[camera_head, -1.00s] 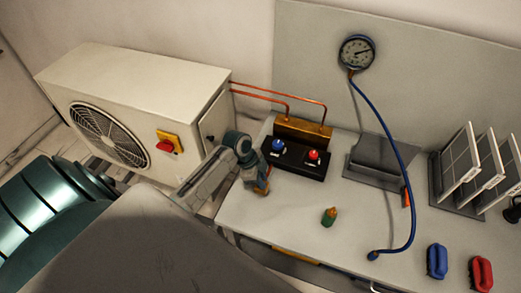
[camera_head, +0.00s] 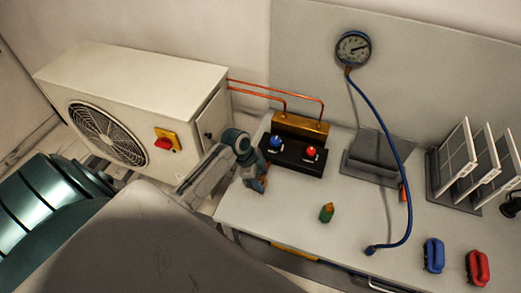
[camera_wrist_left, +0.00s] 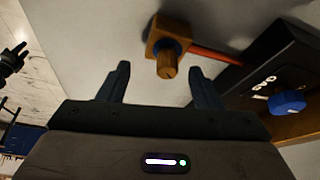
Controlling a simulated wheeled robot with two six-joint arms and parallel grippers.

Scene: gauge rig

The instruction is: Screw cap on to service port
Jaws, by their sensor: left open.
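My left gripper (camera_head: 257,182) is low over the table, just left of the black valve block. It also shows in the left wrist view (camera_wrist_left: 159,68), with its fingers open and apart. A square brass fitting (camera_wrist_left: 158,38) lies ahead of the fingertips, with a round brass end piece (camera_wrist_left: 169,66) facing me. This end sits roughly between the fingers, with gaps on both sides. I cannot tell whether this piece is the bare service port or a cap on it. In the head view the fitting is mostly hidden by the gripper. My right gripper is out of view.
The black valve block (camera_head: 291,155) carries a blue knob (camera_head: 276,142) and a red knob (camera_head: 310,152). A green-and-orange piece (camera_head: 326,212) stands on the table (camera_head: 290,220). A blue hose (camera_head: 402,170) hangs from the gauge (camera_head: 353,49).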

